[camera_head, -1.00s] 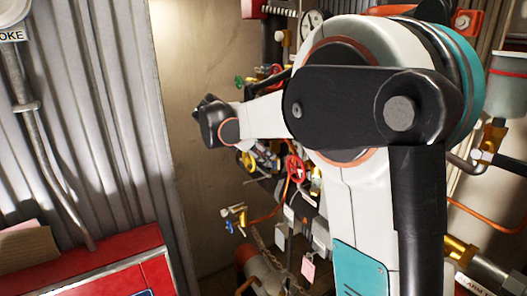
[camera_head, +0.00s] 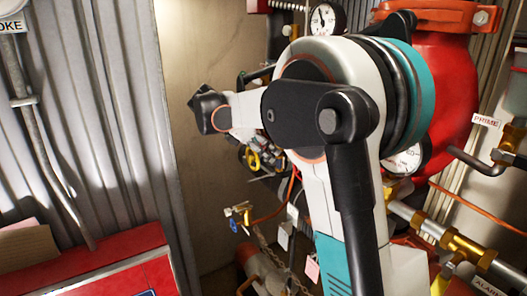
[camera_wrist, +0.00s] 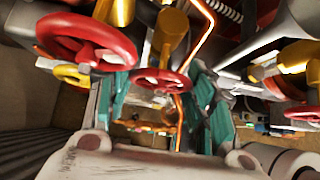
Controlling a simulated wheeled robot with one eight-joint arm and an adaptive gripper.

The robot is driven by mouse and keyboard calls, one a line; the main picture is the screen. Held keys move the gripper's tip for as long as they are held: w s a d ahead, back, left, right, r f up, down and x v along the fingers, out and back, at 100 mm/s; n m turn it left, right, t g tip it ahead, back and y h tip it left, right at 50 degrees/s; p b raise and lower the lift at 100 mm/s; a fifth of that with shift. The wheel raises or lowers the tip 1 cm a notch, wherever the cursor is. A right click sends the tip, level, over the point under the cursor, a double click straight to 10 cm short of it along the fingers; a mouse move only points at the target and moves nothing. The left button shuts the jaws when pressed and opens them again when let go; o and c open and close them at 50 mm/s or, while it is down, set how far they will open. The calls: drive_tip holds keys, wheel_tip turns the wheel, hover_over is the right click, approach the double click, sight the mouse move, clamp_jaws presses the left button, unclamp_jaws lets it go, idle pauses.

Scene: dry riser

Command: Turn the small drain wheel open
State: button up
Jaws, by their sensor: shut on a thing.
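In the wrist view, a small red handwheel (camera_wrist: 172,78) on a brass stem sits between the two teal fingers of my gripper (camera_wrist: 160,88). The fingers are shut on its rim, one on each side. The exact finger contact is partly hidden by the rim. In the head view my own arm covers the gripper and this wheel.
A larger red handwheel (camera_wrist: 88,38) and a yellow wheel (camera_wrist: 70,74) are close on the left in the wrist view. Another red wheel (camera_wrist: 290,112) is at right. In the head view, a small blue-handled valve (camera_head: 238,218) and a gauge (camera_head: 325,19) flank my arm.

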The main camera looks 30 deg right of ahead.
drive_tip(key=shift+w+r+g, duration=0.1)
drive_tip(key=shift+g, duration=0.2)
drive_tip(key=n+g+b, duration=0.1)
drive_tip(key=n+g, duration=0.1)
drive_tip(key=shift+g, duration=0.3)
drive_tip(key=shift+f+n+g+h+b, duration=0.25)
drive_tip(key=shift+n+g+b, duration=0.35)
drive_tip(key=shift+g, duration=0.6)
